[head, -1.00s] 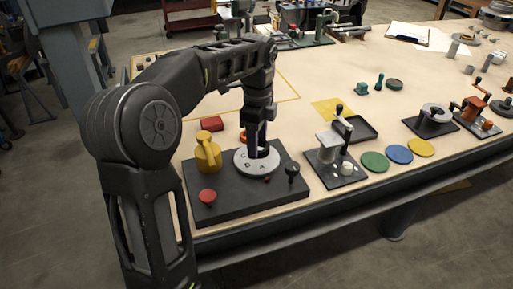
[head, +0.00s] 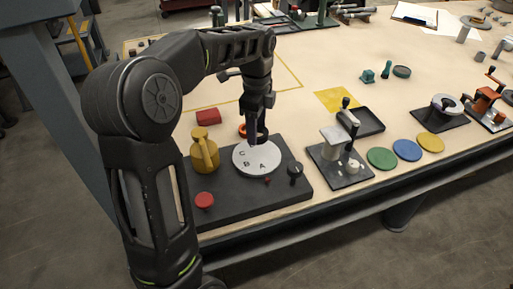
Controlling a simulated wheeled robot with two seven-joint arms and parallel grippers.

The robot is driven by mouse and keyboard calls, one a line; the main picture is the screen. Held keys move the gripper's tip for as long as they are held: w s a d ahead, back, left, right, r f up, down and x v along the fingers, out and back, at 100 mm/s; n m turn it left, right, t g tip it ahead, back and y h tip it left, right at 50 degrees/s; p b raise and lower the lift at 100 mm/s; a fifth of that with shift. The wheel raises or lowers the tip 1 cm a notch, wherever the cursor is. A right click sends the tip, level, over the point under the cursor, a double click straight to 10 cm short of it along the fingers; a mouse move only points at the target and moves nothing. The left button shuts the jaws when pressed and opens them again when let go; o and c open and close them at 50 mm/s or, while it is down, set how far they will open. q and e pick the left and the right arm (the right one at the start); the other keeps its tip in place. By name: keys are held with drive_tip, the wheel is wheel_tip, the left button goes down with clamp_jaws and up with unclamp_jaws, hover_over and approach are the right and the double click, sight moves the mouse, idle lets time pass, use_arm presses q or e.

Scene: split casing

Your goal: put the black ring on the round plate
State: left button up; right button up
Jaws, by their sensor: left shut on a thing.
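The round plate (head: 257,164) is a pale disc marked with letters such as C, B and A. It lies on a dark base board (head: 235,194) near the table's front left. My left gripper (head: 256,141) points down over the plate's far edge. It is shut on a small dark thing that looks like the black ring (head: 263,136); the fingers hide much of it. Whether it touches the plate I cannot tell. The plate's front is bare. My right gripper is not in view.
On the board are a yellow jug-like part (head: 205,154), a red knob (head: 204,200) and a black knob (head: 295,171). A red block (head: 208,117) and an orange ring (head: 242,130) lie behind. A press-like fixture (head: 337,157) stands to the right.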

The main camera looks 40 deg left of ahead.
sight(256, 155)
use_arm(q)
drive_tip(key=shift+f, duration=1.65)
drive_tip(key=shift+f, duration=1.85)
drive_tip(key=shift+f, duration=0.1)
drive_tip(key=o, duration=1.6)
wheel_tip(256, 155, up, 12)
drive_tip(key=shift+r, duration=0.1)
